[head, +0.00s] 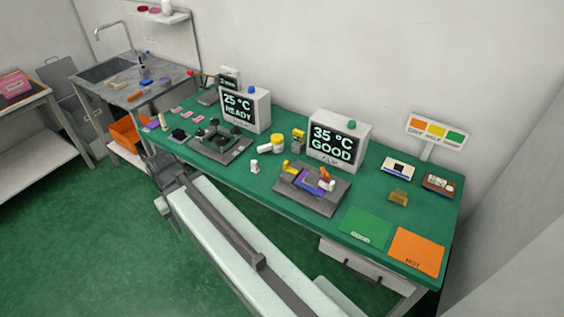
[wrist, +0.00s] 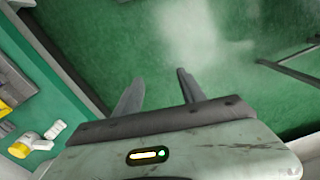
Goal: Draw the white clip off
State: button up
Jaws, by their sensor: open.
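A grey lever fixture (head: 318,201) sits on the green bench in front of the screen reading 35 °C GOOD. It carries a yellow part (head: 287,167), a purple part (head: 307,181), an orange part (head: 324,174) and a small white piece (head: 331,185) at its right, which looks like the white clip. How the white piece sits on the fixture is too small to tell. My gripper (wrist: 158,82) is open and empty in the wrist view, its two fingers apart over the green floor, away from the fixture.
A second dark fixture (head: 219,146) stands to the left. A small white object (head: 254,167) and a yellow-and-white part (head: 271,145) stand between them. Green (head: 366,228) and orange (head: 416,252) mats lie at the right front. My pale arm crosses before the bench.

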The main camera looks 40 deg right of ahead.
aim_at(330, 187)
jog(key=z, duration=1.2)
jog(key=k, duration=0.95)
jog(key=z, duration=0.25)
jog(key=i, duration=1)
jog(key=z, duration=0.05)
